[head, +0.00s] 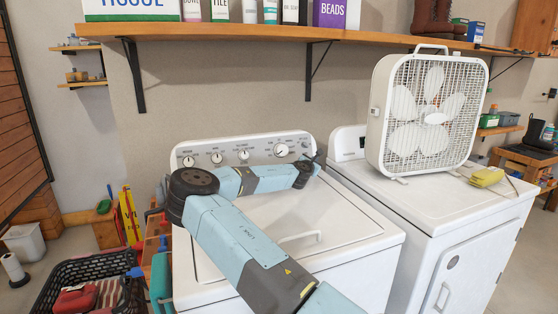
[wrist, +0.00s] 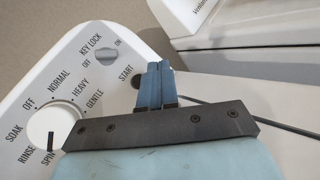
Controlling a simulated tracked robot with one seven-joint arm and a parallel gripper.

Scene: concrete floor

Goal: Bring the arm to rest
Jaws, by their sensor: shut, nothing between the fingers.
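My gripper (wrist: 154,84) is shut and empty in the wrist view, its two blue fingers together over the right end of the washer's control panel. In the head view, my gripper (head: 316,158) is small and dark at the panel's right end, by the large dial (head: 281,149). My light-blue arm reaches across the white washer (head: 350,225) from the lower right, bends at a dark joint on the left, and runs back right along the panel. I cannot tell whether the fingers touch the panel.
A white dryer (head: 460,215) stands right of the washer, with a box fan (head: 428,115) and a yellow item (head: 487,177) on top. A wooden shelf (head: 290,32) with boxes and bottles runs above. A black basket (head: 85,268) sits at lower left.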

